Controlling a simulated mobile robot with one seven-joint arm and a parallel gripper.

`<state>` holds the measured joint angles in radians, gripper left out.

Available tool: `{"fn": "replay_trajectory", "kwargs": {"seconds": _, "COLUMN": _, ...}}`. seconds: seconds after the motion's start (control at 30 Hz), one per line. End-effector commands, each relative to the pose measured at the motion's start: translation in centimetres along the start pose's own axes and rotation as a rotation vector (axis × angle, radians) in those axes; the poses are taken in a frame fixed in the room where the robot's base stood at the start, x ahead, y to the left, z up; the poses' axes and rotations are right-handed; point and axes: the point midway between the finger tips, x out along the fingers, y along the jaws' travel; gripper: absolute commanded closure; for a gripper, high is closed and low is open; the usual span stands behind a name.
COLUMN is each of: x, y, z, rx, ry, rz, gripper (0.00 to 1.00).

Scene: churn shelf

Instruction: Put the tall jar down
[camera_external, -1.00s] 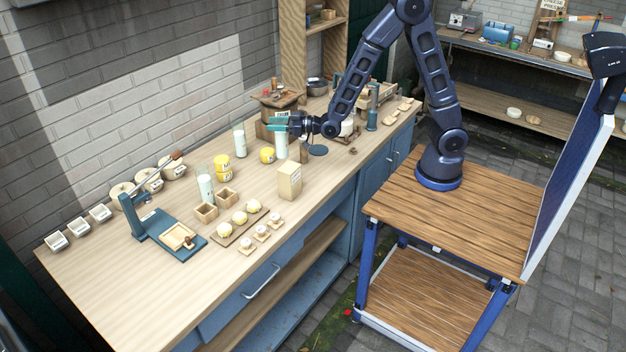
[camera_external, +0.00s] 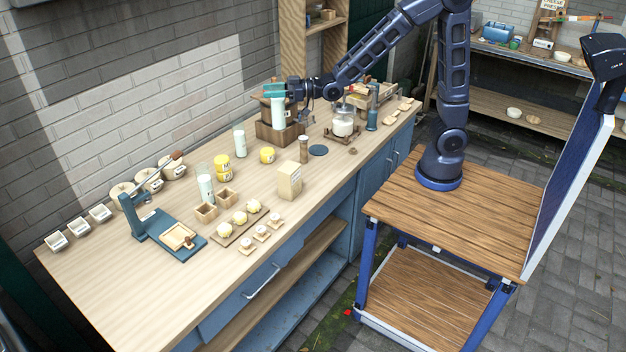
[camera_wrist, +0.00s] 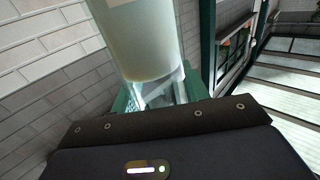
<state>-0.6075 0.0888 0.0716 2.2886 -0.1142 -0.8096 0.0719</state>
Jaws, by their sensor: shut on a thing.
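The tall jar (camera_external: 278,112), clear with milky white contents, is upright in my gripper (camera_external: 274,91). My gripper's green fingers are shut around its upper part. In the wrist view the tall jar (camera_wrist: 145,45) fills the top centre, between the green fingers (camera_wrist: 160,97). In the external view the jar's lower end overlaps a wooden crate (camera_external: 280,136) on the workbench. I cannot tell whether the jar is above, inside or behind that crate.
Similar tall jars stand on the workbench at the middle (camera_external: 240,142) and further left (camera_external: 205,184). Yellow-labelled jars (camera_external: 267,155), a pale carton (camera_external: 289,181) and a glass churn (camera_external: 344,122) stand near. A dark round disc (camera_external: 318,150) lies right of the crate. Bare worktop lies at the front left.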

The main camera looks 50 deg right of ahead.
Motion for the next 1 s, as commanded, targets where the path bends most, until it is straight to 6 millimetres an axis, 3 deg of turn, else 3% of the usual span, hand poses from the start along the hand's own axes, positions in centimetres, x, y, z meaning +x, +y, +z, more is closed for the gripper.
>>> {"fn": "replay_trajectory", "kwargs": {"seconds": 0.03, "x": -0.1, "y": -0.9, "z": -1.3, "rx": -0.003, "ry": 0.005, "rz": -0.043, "gripper": 1.00}}
{"fn": "replay_trajectory", "kwargs": {"seconds": 0.3, "x": -0.9, "y": -5.9, "z": -5.9, "rx": -0.002, "ry": 0.004, "rz": -0.263, "gripper": 1.00}}
{"fn": "replay_trajectory", "kwargs": {"seconds": 0.6, "x": -2.3, "y": -9.1, "z": -8.5, "rx": 0.000, "ry": 0.002, "rz": -0.402, "gripper": 1.00}}
{"fn": "replay_trajectory", "kwargs": {"seconds": 0.77, "x": -2.5, "y": -9.5, "z": -7.5, "rx": 0.003, "ry": -0.003, "rz": -0.419, "gripper": 1.00}}
{"fn": "replay_trajectory", "kwargs": {"seconds": 1.0, "x": -2.5, "y": -9.5, "z": -2.5, "rx": 0.004, "ry": -0.004, "rz": -0.419, "gripper": 1.00}}
